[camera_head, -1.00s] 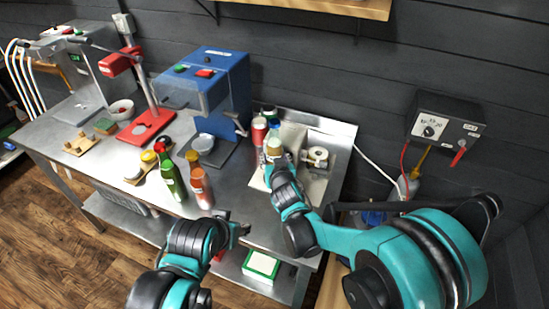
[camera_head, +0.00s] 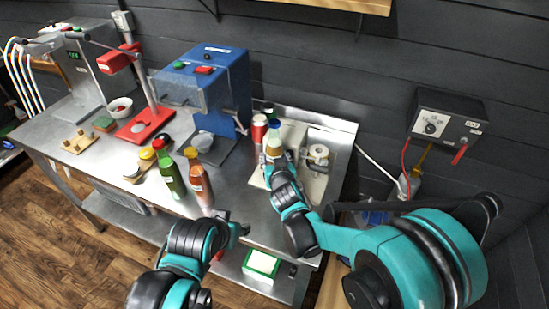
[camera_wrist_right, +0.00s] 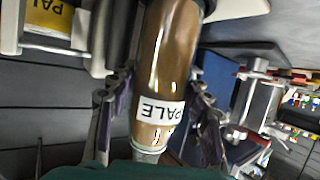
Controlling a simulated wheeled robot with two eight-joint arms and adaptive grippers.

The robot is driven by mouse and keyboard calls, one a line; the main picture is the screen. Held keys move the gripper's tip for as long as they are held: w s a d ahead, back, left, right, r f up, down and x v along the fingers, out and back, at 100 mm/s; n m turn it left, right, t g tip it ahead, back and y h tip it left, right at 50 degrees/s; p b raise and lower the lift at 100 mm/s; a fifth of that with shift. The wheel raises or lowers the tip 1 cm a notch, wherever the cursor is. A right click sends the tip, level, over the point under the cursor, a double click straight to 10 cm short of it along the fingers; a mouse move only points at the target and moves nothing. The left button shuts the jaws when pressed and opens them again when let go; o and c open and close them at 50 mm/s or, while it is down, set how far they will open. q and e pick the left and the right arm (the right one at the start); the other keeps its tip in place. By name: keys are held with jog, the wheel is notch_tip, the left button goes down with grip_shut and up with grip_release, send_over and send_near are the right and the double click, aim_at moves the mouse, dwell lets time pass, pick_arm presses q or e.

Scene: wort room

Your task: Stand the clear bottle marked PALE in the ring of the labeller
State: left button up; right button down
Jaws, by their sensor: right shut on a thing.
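The clear bottle marked PALE (camera_wrist_right: 165,60) holds amber liquid. My right gripper (camera_wrist_right: 160,105) is shut on it, one finger on each side. In the head view the bottle (camera_head: 273,146) stands up out of my right gripper (camera_head: 279,168), at the labeller. The pale grey labeller (camera_head: 313,182) carries a white label roll (camera_head: 318,154) just right of the bottle. Its ring is hidden, so I cannot tell whether the bottle is in it. My left gripper (camera_head: 238,230) is in front of the bench edge; its fingers are too small to read.
A red can (camera_head: 259,130) stands close left of the held bottle. A green bottle (camera_head: 171,180) and a red-brown bottle (camera_head: 200,186) stand near the front edge. A blue machine (camera_head: 215,80) stands behind. Steel bench between is clear.

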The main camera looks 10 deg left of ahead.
jog(key=shift+f+b, duration=0.3)
jog(key=shift+b, duration=0.05)
dwell(0.5)
jog(key=c, duration=0.6)
grip_release()
jog(key=v, duration=1.2)
jog(key=shift+s, duration=0.1)
